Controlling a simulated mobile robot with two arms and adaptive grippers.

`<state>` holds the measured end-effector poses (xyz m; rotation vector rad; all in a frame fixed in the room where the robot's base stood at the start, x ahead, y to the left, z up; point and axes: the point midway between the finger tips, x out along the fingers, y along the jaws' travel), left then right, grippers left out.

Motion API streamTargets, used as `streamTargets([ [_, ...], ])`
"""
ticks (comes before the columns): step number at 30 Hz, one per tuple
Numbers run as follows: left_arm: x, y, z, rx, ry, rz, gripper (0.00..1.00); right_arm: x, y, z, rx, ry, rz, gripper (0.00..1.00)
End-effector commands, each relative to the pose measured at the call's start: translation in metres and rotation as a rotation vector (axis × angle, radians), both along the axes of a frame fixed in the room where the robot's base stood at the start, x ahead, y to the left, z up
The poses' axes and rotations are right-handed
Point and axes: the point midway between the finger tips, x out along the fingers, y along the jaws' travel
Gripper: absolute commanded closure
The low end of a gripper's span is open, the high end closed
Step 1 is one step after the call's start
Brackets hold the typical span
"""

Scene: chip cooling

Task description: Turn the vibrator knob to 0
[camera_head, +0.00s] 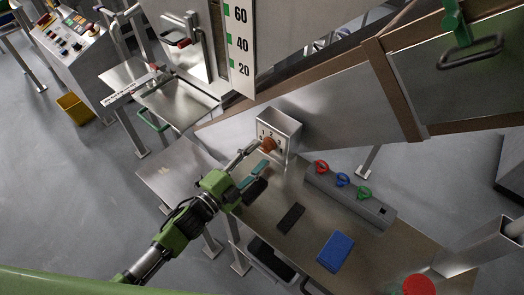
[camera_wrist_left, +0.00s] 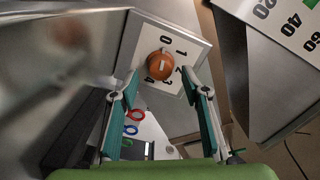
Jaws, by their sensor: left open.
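The round orange-brown vibrator knob (camera_head: 268,144) sits on the white numbered face of a grey metal box (camera_head: 287,127). In the left wrist view the knob (camera_wrist_left: 153,72) is near the top centre, with the numbers 0 to 4 around it. A short pale mark shows on the knob; I cannot tell which number it points to. My left gripper (camera_head: 259,155) is open in front of the dial. In the left wrist view its fingertips (camera_wrist_left: 160,72) lie to the left and right of the knob, with gaps visible. My right gripper is not in view.
A grey block (camera_head: 350,197) with red, blue and green handles stands on the metal table right of the box. A blue block (camera_head: 335,252) and a dark block (camera_head: 291,218) lie nearer. A slanted metal chute (camera_head: 340,105) rises behind. A red button (camera_head: 418,285) is lower right.

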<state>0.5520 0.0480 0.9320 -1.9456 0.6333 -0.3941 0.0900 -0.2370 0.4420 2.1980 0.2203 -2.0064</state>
Motion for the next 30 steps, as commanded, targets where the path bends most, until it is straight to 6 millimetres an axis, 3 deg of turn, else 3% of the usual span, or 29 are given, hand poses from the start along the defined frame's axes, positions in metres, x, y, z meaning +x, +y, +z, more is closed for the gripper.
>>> streamTargets([
  [6,-0.039,0.028,-0.002,0.003,0.004,0.0,0.58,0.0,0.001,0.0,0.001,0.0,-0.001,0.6],
  [13,-0.065,0.047,-0.001,0.001,0.003,0.0,0.58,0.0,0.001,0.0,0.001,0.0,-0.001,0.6],
  [30,-0.073,0.053,0.0,0.0,0.002,0.0,0.58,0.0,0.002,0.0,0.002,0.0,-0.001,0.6],
])
